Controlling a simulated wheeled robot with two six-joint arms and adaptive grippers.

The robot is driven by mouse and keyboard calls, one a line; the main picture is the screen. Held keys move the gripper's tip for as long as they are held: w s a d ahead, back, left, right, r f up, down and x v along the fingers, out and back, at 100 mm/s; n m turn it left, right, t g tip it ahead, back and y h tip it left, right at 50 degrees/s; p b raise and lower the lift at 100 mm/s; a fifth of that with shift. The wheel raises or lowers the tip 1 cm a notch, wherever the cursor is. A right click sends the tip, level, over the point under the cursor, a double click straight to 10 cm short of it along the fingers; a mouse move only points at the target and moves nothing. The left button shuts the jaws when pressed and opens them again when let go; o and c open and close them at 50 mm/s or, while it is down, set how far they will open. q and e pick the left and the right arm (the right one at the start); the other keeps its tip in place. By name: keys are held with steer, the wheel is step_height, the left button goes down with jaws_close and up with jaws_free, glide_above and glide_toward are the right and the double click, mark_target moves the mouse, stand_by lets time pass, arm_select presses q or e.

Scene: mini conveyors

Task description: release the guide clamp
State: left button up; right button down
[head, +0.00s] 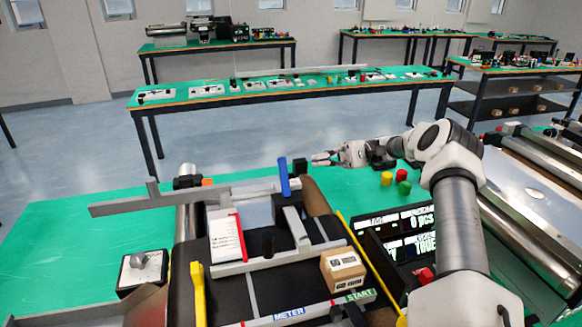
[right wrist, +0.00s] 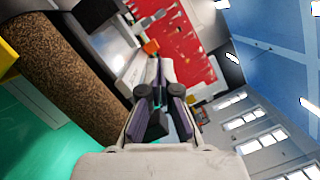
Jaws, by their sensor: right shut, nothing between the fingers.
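A blue lever (head: 284,176), which looks like the guide clamp's handle, stands nearly upright at the right end of the grey guide rail (head: 130,206). The right wrist view shows the fingers (right wrist: 158,85) close together, and no blue lever can be made out there. My left gripper is not in view.
A knob box (head: 143,270) stands left. Yellow, red and green pieces (head: 404,187) and a display (head: 400,225) lie near my right arm. Green tabletop is free at left.

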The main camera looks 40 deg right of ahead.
mark_target(284, 177)
steer(key=shift+w+a+r+p, duration=0.2)
steer(key=shift+a+p, duration=0.1)
steer(key=shift+a, duration=0.1)
steer(key=p+x, duration=0.4)
steer(key=x, duration=0.4)
steer(key=shift+a+r+p, duration=0.2)
steer(key=shift+a+p, duration=0.15)
steer(key=s+a+p, duration=0.1)
steer(key=s+a+r+p, duration=0.1)
steer(key=p, duration=0.1)
steer(key=shift+s+r, duration=0.1)
steer(key=shift+s, duration=0.15)
